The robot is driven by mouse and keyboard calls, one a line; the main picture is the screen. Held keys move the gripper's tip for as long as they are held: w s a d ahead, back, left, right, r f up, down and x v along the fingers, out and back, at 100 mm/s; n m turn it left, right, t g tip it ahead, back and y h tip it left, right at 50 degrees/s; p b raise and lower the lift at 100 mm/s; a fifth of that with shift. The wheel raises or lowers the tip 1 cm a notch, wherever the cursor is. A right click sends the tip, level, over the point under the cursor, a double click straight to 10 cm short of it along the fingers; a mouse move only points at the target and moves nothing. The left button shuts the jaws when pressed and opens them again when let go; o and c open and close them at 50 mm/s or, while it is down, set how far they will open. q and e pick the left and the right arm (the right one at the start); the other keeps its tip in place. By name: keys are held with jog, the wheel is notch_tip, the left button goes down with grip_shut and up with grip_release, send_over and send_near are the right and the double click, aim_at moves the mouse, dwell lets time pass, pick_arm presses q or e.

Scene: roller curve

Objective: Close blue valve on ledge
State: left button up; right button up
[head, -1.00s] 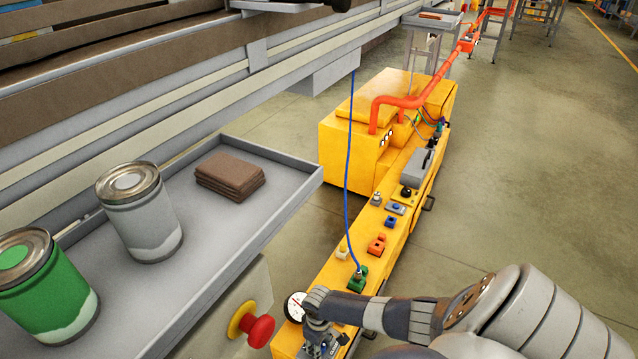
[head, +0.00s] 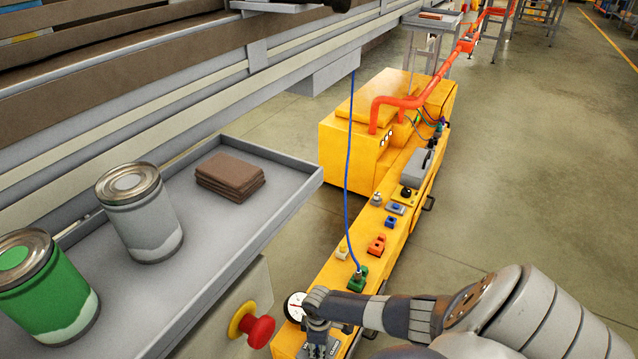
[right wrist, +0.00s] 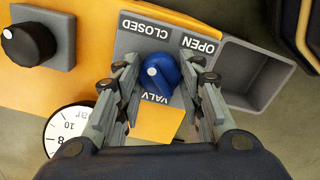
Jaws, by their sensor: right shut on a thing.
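The blue valve knob (right wrist: 160,74) shows in the right wrist view on a grey plate (right wrist: 132,44) printed CLOSED, OPEN and VALVE, upside down in the picture. A white mark sits on the knob's left side. The fingers of my right gripper (right wrist: 159,80) stand on both sides of the knob, shut on it. In the head view my right gripper (head: 317,338) reaches down to the near end of the yellow ledge (head: 330,277), and the knob is hidden there. My left gripper is not in view.
A black knob (right wrist: 27,43), a dial gauge (right wrist: 65,132) and an empty grey bin (right wrist: 252,73) surround the valve. A red emergency button (head: 260,331) is left of the ledge. A tray (head: 225,262) holds two cans. Floor to the right is clear.

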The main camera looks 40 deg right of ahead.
jog(key=o, duration=1.1)
jog(key=shift+c, duration=0.2)
notch_tip(320, 180, up, 12)
jog(key=shift+a, duration=0.1)
dwell(0.3)
